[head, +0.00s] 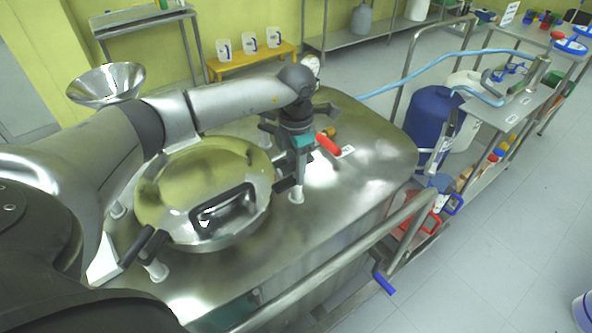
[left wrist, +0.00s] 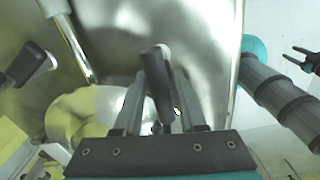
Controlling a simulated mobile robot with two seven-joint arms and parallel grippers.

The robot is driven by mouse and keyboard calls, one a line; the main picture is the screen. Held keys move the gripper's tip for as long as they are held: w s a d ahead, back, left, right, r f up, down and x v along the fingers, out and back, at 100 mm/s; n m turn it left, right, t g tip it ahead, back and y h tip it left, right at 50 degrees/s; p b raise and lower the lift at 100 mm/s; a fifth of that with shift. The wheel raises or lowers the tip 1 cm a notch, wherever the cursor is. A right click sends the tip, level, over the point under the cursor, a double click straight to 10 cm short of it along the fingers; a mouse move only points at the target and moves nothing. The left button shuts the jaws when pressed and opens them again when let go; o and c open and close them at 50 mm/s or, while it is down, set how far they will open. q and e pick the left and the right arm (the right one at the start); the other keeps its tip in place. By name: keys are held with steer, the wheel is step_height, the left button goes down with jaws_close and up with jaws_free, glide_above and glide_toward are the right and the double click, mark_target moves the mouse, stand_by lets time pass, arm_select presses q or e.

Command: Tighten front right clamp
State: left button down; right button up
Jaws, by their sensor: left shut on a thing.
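The round, shiny steel reactor lid (head: 160,200) lies on the steel reactor top, with a black handle (head: 222,208) on it. My left gripper (head: 297,172) points down at the lid's right edge, beside the front right clamp (head: 284,185), which it partly hides. In the left wrist view the fingers of my left gripper (left wrist: 150,115) are shut on the clamp's black handle (left wrist: 155,75). How far the clamp is turned cannot be told. A front left clamp with a black handle (head: 145,247) sits at the lid's near edge.
A red-handled valve (head: 328,145) stands just right of my left gripper. A steel funnel (head: 106,84) is at the upper left. A steel rail (head: 330,262) runs along the reactor's front.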

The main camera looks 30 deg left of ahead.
arm_select(q)
steer(key=m+b, duration=0.1)
steer(key=m, duration=0.3)
steer(key=shift+w+r, duration=0.1)
steer(key=shift+m+b, duration=0.45)
steer(key=shift+m, duration=1.25)
steer(key=c, duration=0.7)
jaws_free()
step_height(320, 180, up, 15)
steer(key=p, duration=0.1)
